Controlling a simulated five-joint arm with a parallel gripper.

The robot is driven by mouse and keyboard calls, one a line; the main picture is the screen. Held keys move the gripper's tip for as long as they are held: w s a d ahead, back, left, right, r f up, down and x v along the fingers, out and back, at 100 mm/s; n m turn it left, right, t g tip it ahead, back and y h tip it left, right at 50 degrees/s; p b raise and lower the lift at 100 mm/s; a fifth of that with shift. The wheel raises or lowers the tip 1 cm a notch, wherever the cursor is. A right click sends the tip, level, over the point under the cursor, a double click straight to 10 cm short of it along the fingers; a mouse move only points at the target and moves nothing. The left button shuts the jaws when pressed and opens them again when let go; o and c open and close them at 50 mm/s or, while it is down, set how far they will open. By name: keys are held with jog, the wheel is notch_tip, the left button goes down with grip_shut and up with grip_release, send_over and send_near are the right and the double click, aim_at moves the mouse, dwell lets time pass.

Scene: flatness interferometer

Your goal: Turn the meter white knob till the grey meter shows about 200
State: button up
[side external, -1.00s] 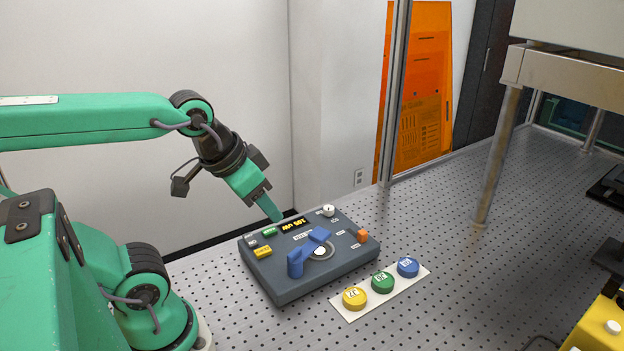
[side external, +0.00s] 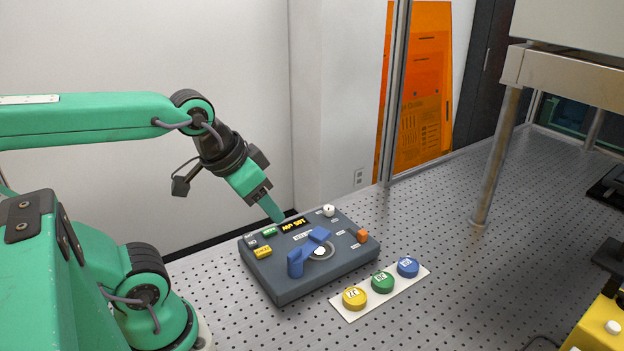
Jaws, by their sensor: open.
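The grey meter (side external: 285,288) is a flat box on the perforated table. Its small display (side external: 294,225) shows lit yellow characters, upside down in this view and too small to read surely. The white knob (side external: 328,210) sits at the meter's far edge, right of the display. My gripper (side external: 272,210) points down at the meter's far left edge, beside the display. It is apart from the white knob, to its left, and holds nothing. Only one green finger shows clearly.
The meter also carries a blue lever (side external: 309,250), an orange knob (side external: 361,236) and yellow (side external: 263,252) and green (side external: 269,232) buttons. A white strip with yellow (side external: 355,298), green (side external: 382,282) and blue (side external: 408,267) caps lies to the right. A metal post (side external: 497,160) stands farther right.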

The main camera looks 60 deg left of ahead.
jog(key=n+g, duration=0.5)
jog(key=n, duration=1)
send_over(329, 207)
jog(key=f, duration=1)
jog(key=shift+s+d+f, duration=0.3)
jog(key=shift+s+f, duration=0.1)
jog(key=shift+w+a+f, duration=0.25)
jog(key=shift+a+f, duration=0.1)
jog(key=shift+f, duration=0.15)
jog(key=shift+d+f, duration=0.1)
jog(key=shift+f, duration=3.75)
